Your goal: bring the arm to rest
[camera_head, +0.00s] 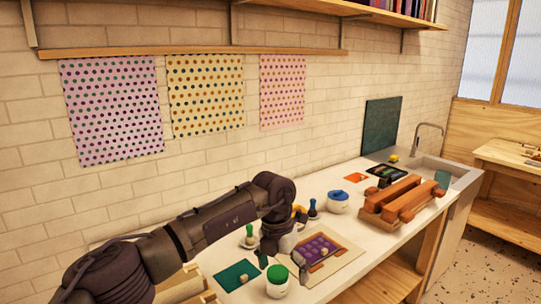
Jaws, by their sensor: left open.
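My left arm comes in from the lower left and reaches over the white counter (345,254). My left gripper (283,243) is open at the end of the arm, above the counter near a purple tray (318,250). It is small and partly hidden by my wrist, and I see nothing held in it. The long orange-brown rolls (390,193) lie on a wooden stand at the right of the counter, well apart from the gripper. My right gripper is out of view.
A green-lidded jar (278,282), a blue-lidded white pot (338,203) and small stamp-like tools (312,208) stand close to the gripper. A teal mat (237,274) lies at the front left. A sink (443,168) is at the far right. Dotted sheets (206,95) hang on the brick wall.

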